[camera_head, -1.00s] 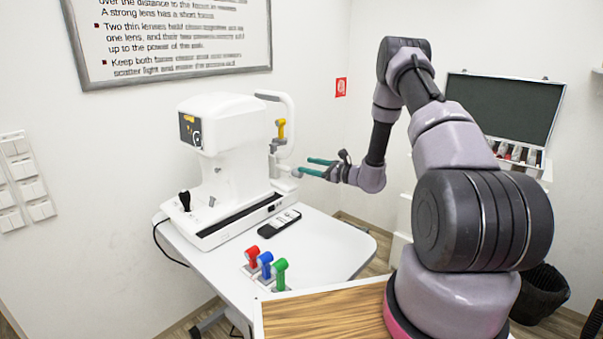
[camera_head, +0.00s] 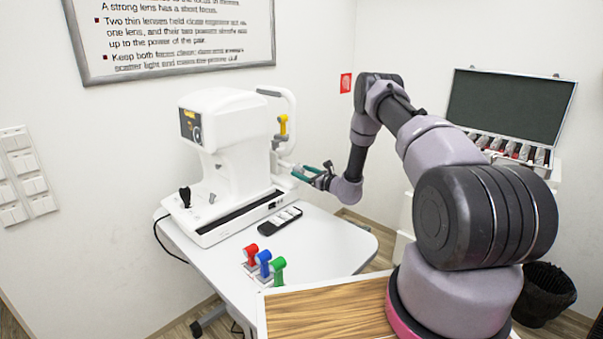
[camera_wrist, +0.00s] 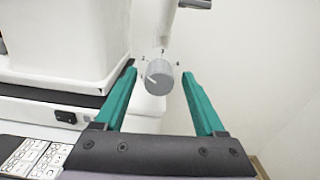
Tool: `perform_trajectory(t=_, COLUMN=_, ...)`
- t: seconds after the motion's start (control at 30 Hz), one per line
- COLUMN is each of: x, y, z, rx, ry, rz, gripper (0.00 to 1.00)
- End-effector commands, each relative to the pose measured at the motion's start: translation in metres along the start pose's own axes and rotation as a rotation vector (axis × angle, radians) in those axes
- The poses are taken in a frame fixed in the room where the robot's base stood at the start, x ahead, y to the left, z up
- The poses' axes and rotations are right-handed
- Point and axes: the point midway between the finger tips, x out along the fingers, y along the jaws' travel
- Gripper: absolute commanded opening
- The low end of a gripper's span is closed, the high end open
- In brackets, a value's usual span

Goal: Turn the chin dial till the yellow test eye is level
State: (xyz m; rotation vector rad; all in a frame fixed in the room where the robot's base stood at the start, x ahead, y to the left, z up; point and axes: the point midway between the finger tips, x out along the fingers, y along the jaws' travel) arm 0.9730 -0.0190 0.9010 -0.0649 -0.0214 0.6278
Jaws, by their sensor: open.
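The yellow test eye (camera_head: 283,124) sits on the upright at the right of the white eye-test machine (camera_head: 228,140); it is too small to tell if it is level. The chin dial (camera_wrist: 158,78) is a grey round knob with a white line pointing to the upper left and small marks around it. My gripper (camera_wrist: 158,71) is open, its two green fingers on either side of the dial, with a gap showing on both sides. In the head view my gripper (camera_head: 309,168) is just right of the machine's chin-rest area; the dial cannot be made out there.
Red (camera_head: 251,252), blue (camera_head: 264,260) and green (camera_head: 279,267) test eyes stand at the front of the white table (camera_head: 325,245). A black remote-like object (camera_head: 280,221) lies behind them. An open case (camera_head: 510,110) stands at the right. The table's right part is clear.

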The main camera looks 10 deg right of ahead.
Motion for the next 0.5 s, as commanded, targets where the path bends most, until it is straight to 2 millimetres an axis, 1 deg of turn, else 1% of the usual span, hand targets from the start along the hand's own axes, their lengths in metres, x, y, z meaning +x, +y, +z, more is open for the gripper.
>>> perform_trajectory(t=0.1, x=0.0069, y=0.0004, z=0.0000, rx=0.000, ry=0.000, rz=0.001, gripper=0.72)
perform_trajectory(t=0.37, x=0.0081, y=0.0003, z=0.0002, rx=0.001, ry=0.000, rz=0.000, gripper=0.72)
perform_trajectory(t=0.4, x=0.0081, y=0.0003, z=0.0002, rx=0.001, ry=0.000, rz=0.000, gripper=0.64)
perform_trajectory(t=0.43, x=0.0081, y=0.0003, z=0.0003, rx=0.001, ry=0.000, rz=0.000, gripper=0.53)
perform_trajectory(t=0.47, x=0.0081, y=0.0003, z=0.0003, rx=0.001, ry=0.000, rz=0.000, gripper=0.41)
perform_trajectory(t=0.5, x=0.0080, y=0.0003, z=0.0003, rx=0.001, ry=0.000, rz=0.000, gripper=0.26)
